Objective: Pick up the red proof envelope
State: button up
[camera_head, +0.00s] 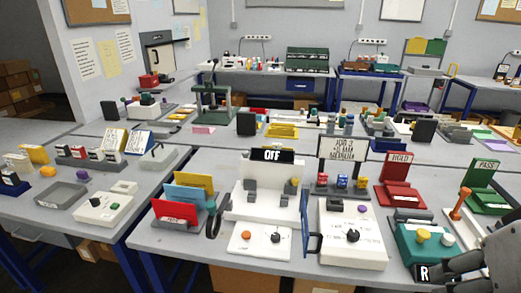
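A red card-like piece with white lettering (176,213) stands at the front of a dark rack on the near table, left of the middle. It looks like the red proof envelope, but its lettering is too small to read surely. A blue envelope (188,196) and a yellow envelope (195,182) stand behind it in the same rack. My gripper (458,270) shows as dark grey parts at the lower right edge, far to the right of the rack. It is partly cut off by the frame, and its opening is unclear.
A white control box (349,238), a red HOLD stand (399,178) and a teal box (421,245) lie further right. Bare table shows left of the rack.

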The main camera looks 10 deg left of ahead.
aim_at(162, 207)
jog(key=u, duration=1.25)
jog(key=i, duration=1.05)
